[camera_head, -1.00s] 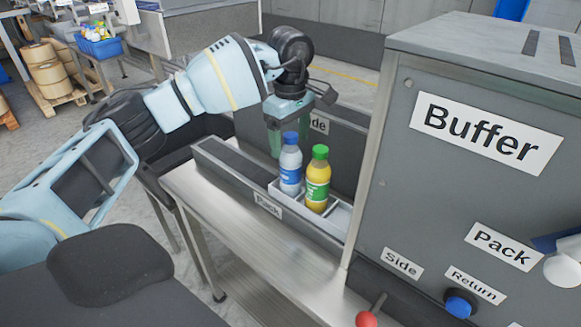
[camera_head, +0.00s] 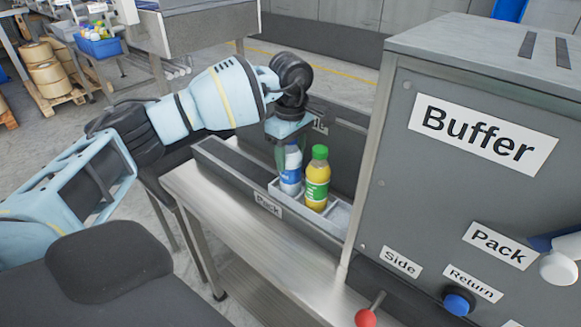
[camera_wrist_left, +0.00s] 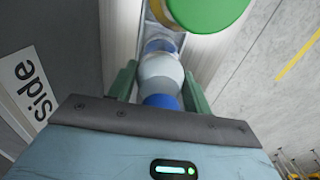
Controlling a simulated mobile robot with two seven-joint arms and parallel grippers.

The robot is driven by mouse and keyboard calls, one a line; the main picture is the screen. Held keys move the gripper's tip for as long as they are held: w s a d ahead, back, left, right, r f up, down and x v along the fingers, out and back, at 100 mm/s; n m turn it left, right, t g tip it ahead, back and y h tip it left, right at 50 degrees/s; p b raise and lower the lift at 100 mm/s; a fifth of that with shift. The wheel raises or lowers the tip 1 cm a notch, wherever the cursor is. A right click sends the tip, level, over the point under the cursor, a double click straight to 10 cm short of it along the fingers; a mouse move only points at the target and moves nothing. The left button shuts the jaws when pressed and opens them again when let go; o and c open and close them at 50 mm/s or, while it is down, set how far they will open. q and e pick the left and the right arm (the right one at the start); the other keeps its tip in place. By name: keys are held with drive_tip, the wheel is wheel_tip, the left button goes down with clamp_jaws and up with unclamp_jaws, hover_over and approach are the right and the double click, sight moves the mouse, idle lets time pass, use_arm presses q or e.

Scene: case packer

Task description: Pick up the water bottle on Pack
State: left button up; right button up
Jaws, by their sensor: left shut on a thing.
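The water bottle (camera_head: 291,172), white with a blue label, stands upright in a grey compartment of the Pack lane (camera_head: 240,184). Its blue cap is covered by the gripper in the head view. My left gripper (camera_head: 290,150) comes down from above and is shut on the bottle's upper part. In the left wrist view the bottle (camera_wrist_left: 160,78) lies between the two green fingers. A yellow bottle with a green cap (camera_head: 317,180) stands right beside it. My right gripper is not in view.
The grey Buffer machine (camera_head: 450,190) stands close on the right, with a red-knobbed lever (camera_head: 366,318) and a blue button (camera_head: 458,304) at its front. The lane's left stretch is empty. A dark wall with the Side label runs behind the lane.

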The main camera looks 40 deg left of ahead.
use_arm(q)
drive_tip(key=shift+r, duration=0.15)
drive_tip(key=shift+c, duration=0.3)
drive_tip(key=shift+r, duration=0.5)
drive_tip(key=s+d+r, duration=0.2)
drive_tip(key=s+d, duration=0.1)
drive_tip(key=s, duration=0.4)
drive_tip(key=s+d+r+b, duration=0.1)
drive_tip(key=s+d, duration=0.3)
drive_tip(key=s, duration=0.3)
drive_tip(key=shift+s+r, duration=0.15)
drive_tip(key=shift+r, duration=0.2)
